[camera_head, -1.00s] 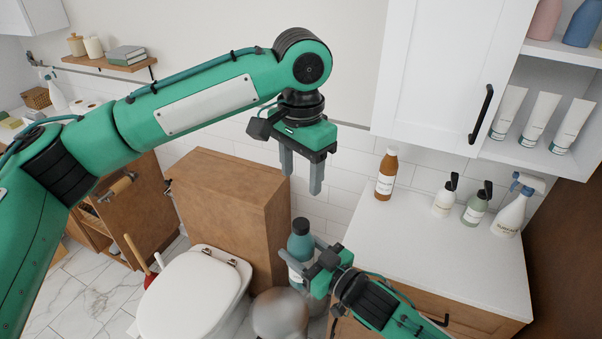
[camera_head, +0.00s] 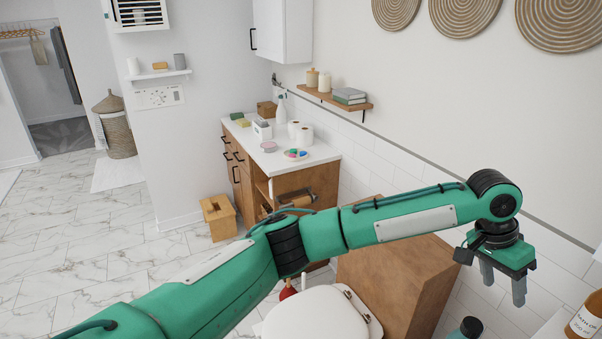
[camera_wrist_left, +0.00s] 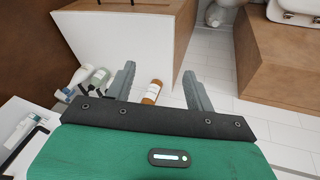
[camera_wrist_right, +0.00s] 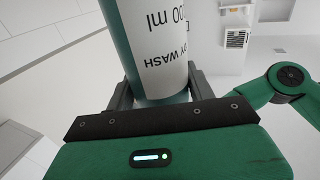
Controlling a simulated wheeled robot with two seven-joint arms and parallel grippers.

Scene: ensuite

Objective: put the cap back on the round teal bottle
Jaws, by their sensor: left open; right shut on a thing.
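The teal bottle (camera_wrist_right: 160,45) fills the top of the right wrist view, with a white label reading "wash" and "ml". My right gripper (camera_wrist_right: 160,94) is shut around its body. My left gripper (camera_head: 503,286) is open and empty, fingers down, above and to the right of the bottle top. Its fingers also show in the left wrist view (camera_wrist_left: 159,72) with nothing between them. I cannot make out a separate loose cap.
A brown bottle (camera_head: 584,320) stands on the right counter. A wooden cabinet (camera_head: 395,280) and white toilet lid (camera_head: 318,315) lie below my left arm. The far counter (camera_head: 325,152) holds paper rolls, a small dish (camera_head: 297,155) of coloured pieces and boxes.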

